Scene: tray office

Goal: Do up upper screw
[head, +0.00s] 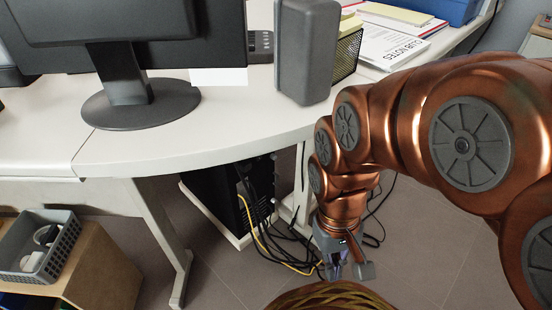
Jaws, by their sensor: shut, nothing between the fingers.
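A black computer tower (222,205) stands under the desk on a low white base, its cabled side turned to the right. Black cables and a yellow cable (259,238) run from it to the floor. No screw can be made out on it at this size. My gripper (347,268) points down to the right of the tower, apart from it, near the end of the yellow cable in the picture. It is shut and empty. Its fingertips are small in the view.
The white desk (235,120) carries a monitor (124,75), a grey speaker (306,50) and papers. A desk leg (165,240) stands left of the tower. A grey basket (40,245) sits on a wooden cabinet. A brown-yellow rounded thing (332,297) is at the bottom edge. Floor at right is clear.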

